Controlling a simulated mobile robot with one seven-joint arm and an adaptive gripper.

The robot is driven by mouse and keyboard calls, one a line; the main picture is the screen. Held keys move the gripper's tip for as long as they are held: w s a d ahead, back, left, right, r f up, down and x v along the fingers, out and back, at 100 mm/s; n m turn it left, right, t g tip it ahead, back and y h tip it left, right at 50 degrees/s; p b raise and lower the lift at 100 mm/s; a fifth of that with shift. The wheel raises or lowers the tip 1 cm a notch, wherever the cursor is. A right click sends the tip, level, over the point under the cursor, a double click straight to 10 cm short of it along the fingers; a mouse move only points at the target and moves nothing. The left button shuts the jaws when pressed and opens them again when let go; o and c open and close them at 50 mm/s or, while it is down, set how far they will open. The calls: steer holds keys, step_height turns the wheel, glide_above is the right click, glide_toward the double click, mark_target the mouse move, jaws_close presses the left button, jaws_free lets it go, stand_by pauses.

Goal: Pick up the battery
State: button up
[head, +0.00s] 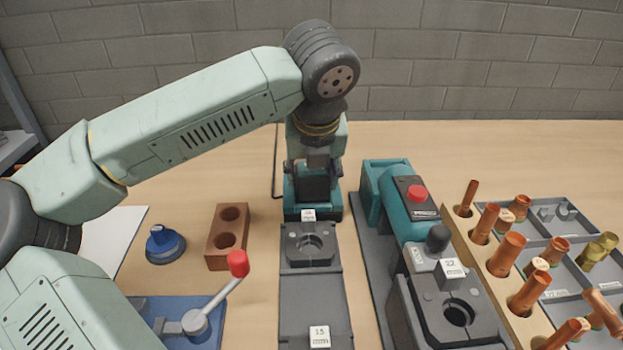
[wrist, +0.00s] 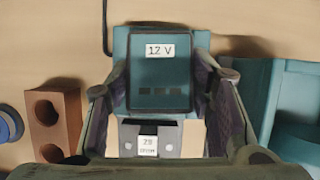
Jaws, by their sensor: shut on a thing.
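The battery is a teal block with a dark face and a "12 V" label (wrist: 160,51); it fills the upper middle of the wrist view. In the head view the battery (head: 332,206) is at the back of the bench, behind the grey fixture, partly hidden by my gripper. My gripper (head: 316,160) comes down over it from above. In the wrist view my gripper's fingers (wrist: 162,82) are on both sides of the battery, shut on it. I cannot tell whether its underside touches the bench.
A grey fixture (head: 314,280) with a round hole lies in front. A teal machine with a red button (head: 417,193) stands close on the right. A brown two-hole block (head: 228,237) and a blue knob (head: 164,245) are left. Copper fittings fill a rack (head: 469,237) further right.

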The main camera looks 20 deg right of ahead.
jaws_close()
steer(key=shift+r, duration=0.15)
steer(key=shift+r+p, duration=0.3)
steer(key=shift+r, duration=0.35)
step_height(320, 180, up, 3)
steer(key=shift+f+p, duration=0.2)
steer(key=shift+p, duration=0.25)
steer(key=s+b, duration=0.3)
steer(key=s, duration=1.3)
steer(key=shift+a+r+b, duration=0.3)
steer(key=shift+r+b, duration=0.1)
